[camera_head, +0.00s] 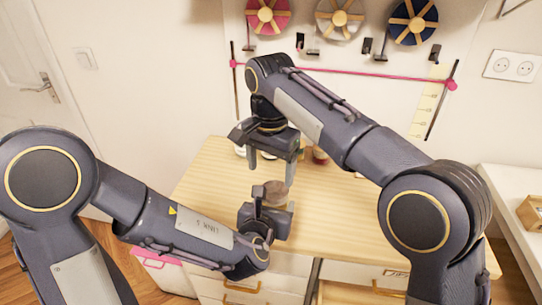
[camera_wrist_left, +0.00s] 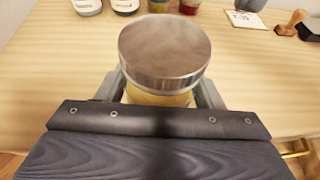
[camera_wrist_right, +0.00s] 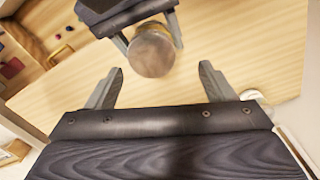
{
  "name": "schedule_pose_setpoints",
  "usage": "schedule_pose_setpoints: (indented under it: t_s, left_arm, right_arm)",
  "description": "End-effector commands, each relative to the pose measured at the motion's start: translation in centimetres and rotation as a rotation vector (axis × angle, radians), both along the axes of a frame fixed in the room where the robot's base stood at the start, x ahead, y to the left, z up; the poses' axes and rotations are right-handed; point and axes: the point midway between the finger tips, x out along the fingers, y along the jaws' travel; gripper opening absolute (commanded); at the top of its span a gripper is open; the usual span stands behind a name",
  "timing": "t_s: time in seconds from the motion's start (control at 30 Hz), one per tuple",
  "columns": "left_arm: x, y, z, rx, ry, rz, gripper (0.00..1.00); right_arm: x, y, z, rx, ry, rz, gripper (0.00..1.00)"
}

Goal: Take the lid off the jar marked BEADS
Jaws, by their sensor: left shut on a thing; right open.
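A jar with a round metal lid (camera_wrist_left: 165,47) and a yellowish body (camera_wrist_left: 158,97) stands between the fingers of my left gripper (camera_wrist_left: 160,92), which is shut on it. The lid is on the jar. No marking shows on the jar's visible side. In the head view the lid (camera_head: 276,189) shows just above my left gripper. My right gripper (camera_head: 270,172) is open and empty, pointing down above the table, a little behind and above the lid. In the right wrist view the lid (camera_wrist_right: 153,54) lies beyond my right gripper's open fingertips (camera_wrist_right: 160,75), apart from them.
The wooden table (camera_head: 330,215) has free room to the right. Several small jars (camera_wrist_left: 126,5) stand at its back, with a white card (camera_wrist_left: 246,18) and wooden-handled stamps (camera_wrist_left: 296,22) to their right. Spools (camera_head: 339,17) hang on the wall above a pink tape (camera_head: 350,71).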

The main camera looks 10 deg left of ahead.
Motion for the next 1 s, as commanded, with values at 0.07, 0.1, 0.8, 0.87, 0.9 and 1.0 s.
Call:
schedule_pose_setpoints:
  t_s: [0.07,0.1,0.8,0.87,0.9,1.0]
  left_arm:
    - [0.0,0.0,0.0,0.000,-0.001,0.000,0.00]
    - [0.0,0.0,0.1,0.000,-0.001,0.000,0.00]
    - [0.1,-0.2,0.5,-0.003,-0.014,-0.002,0.00]
    - [0.1,-0.2,0.4,-0.003,-0.011,-0.004,0.00]
    - [0.1,-0.2,0.3,-0.001,-0.009,-0.006,0.00]
    - [-0.1,-0.4,0.2,0.000,-0.004,-0.011,0.00]
  right_arm:
    - [0.0,-0.1,-1.4,-0.002,0.003,-0.001,0.76]
    - [0.0,-0.1,-2.0,-0.002,0.003,0.000,0.76]
    - [0.1,-0.1,-5.2,-0.003,0.001,0.000,0.62]
    - [0.1,0.0,-5.1,0.000,0.000,0.000,0.54]
    - [0.1,0.0,-5.0,0.002,-0.001,0.001,0.49]
    - [0.1,0.2,-4.8,0.007,-0.004,0.002,0.36]
